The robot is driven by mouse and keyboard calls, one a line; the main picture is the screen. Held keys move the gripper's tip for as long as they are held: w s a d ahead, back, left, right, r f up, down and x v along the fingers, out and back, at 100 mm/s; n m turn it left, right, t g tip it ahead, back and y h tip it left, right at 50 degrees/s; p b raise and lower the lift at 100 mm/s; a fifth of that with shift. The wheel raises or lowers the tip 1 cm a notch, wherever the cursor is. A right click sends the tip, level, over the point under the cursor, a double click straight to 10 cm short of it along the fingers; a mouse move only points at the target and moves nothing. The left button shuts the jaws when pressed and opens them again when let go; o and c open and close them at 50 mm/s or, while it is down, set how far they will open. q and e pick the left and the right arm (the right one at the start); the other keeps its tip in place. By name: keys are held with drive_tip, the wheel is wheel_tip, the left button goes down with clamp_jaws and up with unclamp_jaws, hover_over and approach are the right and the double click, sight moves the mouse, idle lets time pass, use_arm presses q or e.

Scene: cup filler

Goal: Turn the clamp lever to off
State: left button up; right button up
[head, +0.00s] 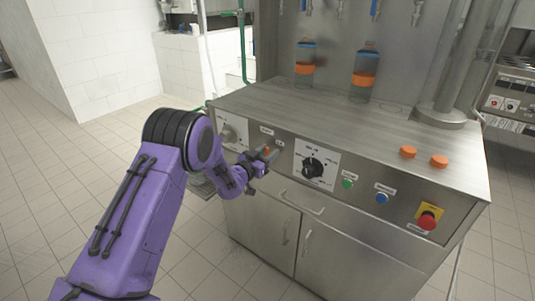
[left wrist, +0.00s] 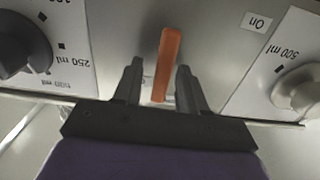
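The clamp lever (left wrist: 167,62) is an orange bar on the steel front panel. In the left wrist view it stands nearly upright in the picture, leaning slightly, between the two dark fingers of my left gripper (left wrist: 158,88). The fingers are open, one on each side, with visible gaps to the lever. An "On" label (left wrist: 256,22) is right of the lever in this upside-down view. In the head view my left gripper (head: 262,160) is at the panel, with the lever's orange tip (head: 267,150) showing. Its pivot is not clear. My right gripper is out of view.
A black dial (head: 312,166) is right of the gripper and a grey dial (head: 229,133) left. Green (head: 347,183) and blue (head: 382,198) buttons and a red emergency stop (head: 428,217) are farther right. Two bottles (head: 305,65) (head: 365,75) and orange caps (head: 408,152) stand on the counter.

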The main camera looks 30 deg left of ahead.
use_arm(q)
drive_tip(key=s+b, duration=0.1)
drive_tip(key=s, duration=0.9)
drive_tip(key=shift+s+a, duration=0.25)
drive_tip(key=shift+a, duration=0.15)
drive_tip(key=s+d+f+n+g+y, duration=0.2)
drive_tip(key=s+f+n+g, duration=0.2)
drive_tip(key=s+f, duration=0.4)
drive_tip(key=s+d+f+n+g+y, duration=0.2)
drive_tip(key=s+f+n+g+y, duration=0.15)
drive_tip(key=s+f, duration=0.45)
drive_tip(key=s+d+f+g, duration=0.3)
drive_tip(key=s+f, duration=0.3)
drive_tip(key=s, duration=0.4)
drive_tip(key=s+d+f+g, duration=0.3)
drive_tip(key=s+f, duration=0.4)
drive_tip(key=s, duration=0.3)
drive_tip(key=shift+s+g+h+p, duration=0.3)
drive_tip(key=shift+s+g+h, duration=0.15)
drive_tip(key=shift+g, duration=0.2)
